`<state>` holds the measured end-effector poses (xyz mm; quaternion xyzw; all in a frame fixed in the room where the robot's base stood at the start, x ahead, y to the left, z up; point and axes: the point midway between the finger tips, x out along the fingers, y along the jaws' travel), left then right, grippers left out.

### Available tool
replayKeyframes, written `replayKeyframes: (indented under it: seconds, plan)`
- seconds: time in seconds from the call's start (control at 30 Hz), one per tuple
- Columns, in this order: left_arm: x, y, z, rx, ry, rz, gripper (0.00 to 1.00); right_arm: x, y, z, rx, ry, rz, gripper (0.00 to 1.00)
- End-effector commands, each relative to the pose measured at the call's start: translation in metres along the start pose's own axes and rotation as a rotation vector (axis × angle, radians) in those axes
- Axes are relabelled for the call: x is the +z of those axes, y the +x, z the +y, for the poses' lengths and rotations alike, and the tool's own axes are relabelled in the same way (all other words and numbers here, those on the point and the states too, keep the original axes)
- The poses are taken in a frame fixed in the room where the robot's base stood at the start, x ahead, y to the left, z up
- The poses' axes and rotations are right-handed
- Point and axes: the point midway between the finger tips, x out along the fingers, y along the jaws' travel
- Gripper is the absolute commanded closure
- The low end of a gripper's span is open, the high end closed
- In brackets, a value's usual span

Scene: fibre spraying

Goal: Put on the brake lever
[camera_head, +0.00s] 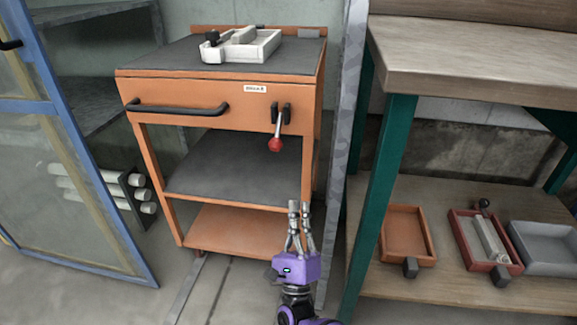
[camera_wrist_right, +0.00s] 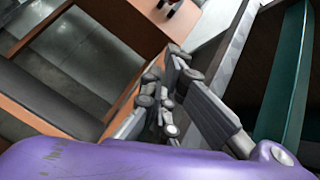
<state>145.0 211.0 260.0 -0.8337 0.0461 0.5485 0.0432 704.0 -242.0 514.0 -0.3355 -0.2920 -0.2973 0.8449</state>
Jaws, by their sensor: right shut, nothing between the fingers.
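The brake lever (camera_head: 277,133) is on the front of the orange cart (camera_head: 210,93), at the right end of its upper panel. It is a thin metal rod with a red knob (camera_head: 275,144) at its lower end, hanging down from a black bracket (camera_head: 281,112). My right gripper (camera_head: 300,207) is shut and empty, below the lever and in front of the cart's lower shelves. It points up and is apart from the lever. In the right wrist view its fingers (camera_wrist_right: 170,75) show close together. My left gripper is not in view.
A grey tray (camera_head: 262,48) sits on the cart top. A black handle (camera_head: 178,108) runs along the panel's left. A grey post (camera_head: 350,95) and a workbench with green legs (camera_head: 385,180) stand close on the right. A blue-framed door (camera_head: 75,130) is at left.

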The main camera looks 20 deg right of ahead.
Motion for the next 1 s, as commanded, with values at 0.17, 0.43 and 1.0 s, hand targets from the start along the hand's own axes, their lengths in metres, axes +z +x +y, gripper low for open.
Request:
replayKeyframes:
  seconds: [0.17,0.43,1.0]
  plan:
    - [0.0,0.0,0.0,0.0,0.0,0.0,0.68,0.0,0.012,0.0,-0.001,0.0,-0.001,1.0]
    - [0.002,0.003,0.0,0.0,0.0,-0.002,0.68,0.001,0.065,0.0,-0.003,-0.001,-0.003,1.0]
    - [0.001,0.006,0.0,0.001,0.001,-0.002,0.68,0.038,0.11,0.0,0.001,-0.002,0.0,1.0]
